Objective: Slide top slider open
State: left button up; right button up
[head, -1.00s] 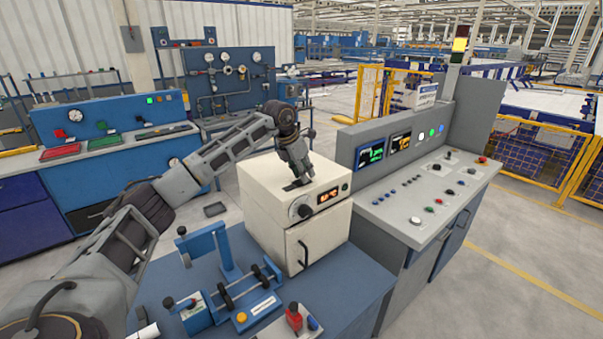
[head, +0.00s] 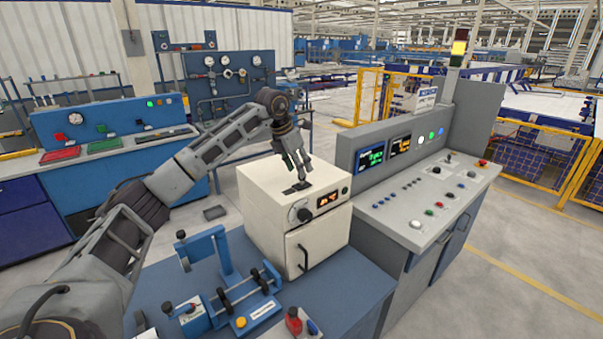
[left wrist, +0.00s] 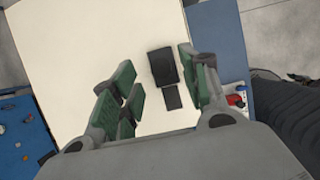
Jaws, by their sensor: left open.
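The top slider (head: 298,187) is a small dark piece on the top face of the cream box (head: 275,238). In the left wrist view, the slider (left wrist: 163,67) shows as a black block with a smaller dark rectangle at its lower end. My left gripper (head: 299,172) is above the box top, just over the slider. In the left wrist view, its green-padded fingers (left wrist: 157,80) are spread, with the slider between them in the picture and nothing held. I cannot tell whether a finger touches the slider. My right gripper is not in view.
The box has a knob (head: 304,214), an orange display (head: 328,199) and a door handle (head: 303,256) in front. A blue fixture with rollers (head: 240,289) and a red-topped item (head: 293,320) stand on the blue bench. A grey control console (head: 425,200) is close on the right.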

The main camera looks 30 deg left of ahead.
pick_arm(q)
jog(key=v, duration=0.7)
dwell(0.6)
